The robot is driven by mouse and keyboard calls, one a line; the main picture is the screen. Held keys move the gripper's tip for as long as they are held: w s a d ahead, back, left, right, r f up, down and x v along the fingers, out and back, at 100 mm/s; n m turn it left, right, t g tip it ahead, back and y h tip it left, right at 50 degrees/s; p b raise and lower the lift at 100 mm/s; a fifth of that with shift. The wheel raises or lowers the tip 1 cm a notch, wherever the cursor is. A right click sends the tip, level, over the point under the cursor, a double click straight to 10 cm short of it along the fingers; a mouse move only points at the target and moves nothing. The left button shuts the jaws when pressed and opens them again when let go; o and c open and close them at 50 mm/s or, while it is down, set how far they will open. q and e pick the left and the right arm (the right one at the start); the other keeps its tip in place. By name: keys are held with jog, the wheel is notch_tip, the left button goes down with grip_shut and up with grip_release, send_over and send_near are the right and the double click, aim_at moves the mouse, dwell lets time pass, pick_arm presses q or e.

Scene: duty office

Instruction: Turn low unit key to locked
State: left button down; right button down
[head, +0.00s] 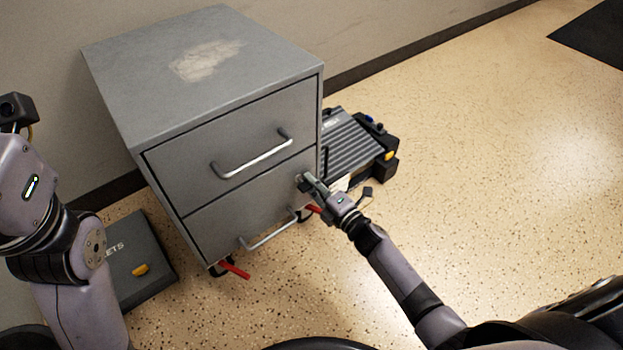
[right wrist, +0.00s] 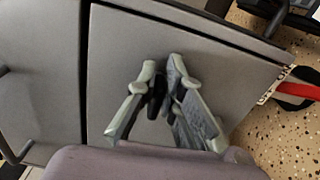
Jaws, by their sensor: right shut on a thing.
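The low unit (head: 217,125) is a grey metal cabinet with two drawers, both shut, standing against the wall in the head view. My right gripper (head: 303,180) is at the upper right corner of the lower drawer's front. In the right wrist view its fingers (right wrist: 163,68) point at the drawer front (right wrist: 215,55) and are shut on a small dark key (right wrist: 156,97). The fingers hide much of the key and the lock around it. I cannot tell which way the key is turned. My left arm shows at the left edge of the head view, but its gripper is out of the picture.
The upper drawer handle (head: 251,155) and lower drawer handle (head: 268,236) stick out from the front. Red caster levers (head: 235,270) jut out below. A dark ribbed case (head: 352,145) lies right of the unit, and a dark case (head: 140,262) lies left. Speckled floor is clear at right.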

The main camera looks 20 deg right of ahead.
jog(key=shift+m, duration=0.5)
jog(key=shift+f, duration=0.1)
jog(key=c, duration=1.7)
grip_release()
jog(key=v, duration=1.2)
